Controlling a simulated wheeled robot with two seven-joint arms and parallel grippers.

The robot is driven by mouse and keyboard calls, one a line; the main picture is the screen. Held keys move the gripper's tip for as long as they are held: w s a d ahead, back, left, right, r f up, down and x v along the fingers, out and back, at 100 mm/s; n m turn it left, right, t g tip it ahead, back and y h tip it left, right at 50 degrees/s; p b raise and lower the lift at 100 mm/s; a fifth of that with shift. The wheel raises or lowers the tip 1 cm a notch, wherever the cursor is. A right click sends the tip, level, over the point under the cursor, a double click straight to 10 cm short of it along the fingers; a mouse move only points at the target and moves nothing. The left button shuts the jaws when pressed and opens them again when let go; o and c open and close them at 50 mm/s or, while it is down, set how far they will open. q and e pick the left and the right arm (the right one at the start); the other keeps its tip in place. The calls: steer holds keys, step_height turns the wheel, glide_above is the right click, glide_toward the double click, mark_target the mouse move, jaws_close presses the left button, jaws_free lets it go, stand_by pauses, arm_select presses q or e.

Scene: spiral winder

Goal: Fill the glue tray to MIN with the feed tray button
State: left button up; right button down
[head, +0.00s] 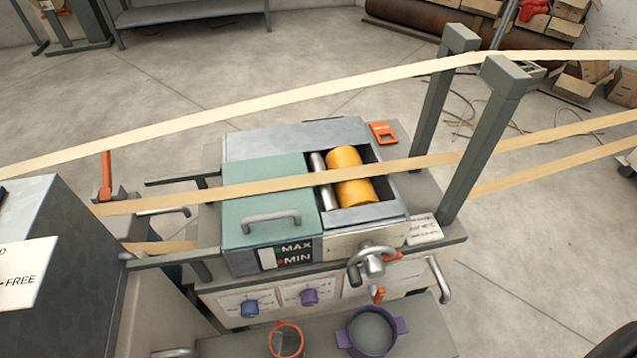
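The glue tray (366,213) is a grey metal box with a green lid (262,193) over its left part. A yellow roller (350,178) and a metal roller show in its open right part. A level gauge (285,255) marked MAX and MIN is on the front, with a white strip, a green mark and a red mark; I cannot tell the glue level. Below, a blue knob (250,309) and a purple knob (310,297) sit on white panels with labels too small to read. I cannot tell which control is the feed tray button. Neither gripper is in view.
Paper strips (230,190) run across the tray and between two grey posts (485,140). A handwheel (372,262) juts from the front. A purple pot (372,332) and an orange-rimmed cup (286,340) stand on a lower shelf. A grey cabinet (45,220) is at left.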

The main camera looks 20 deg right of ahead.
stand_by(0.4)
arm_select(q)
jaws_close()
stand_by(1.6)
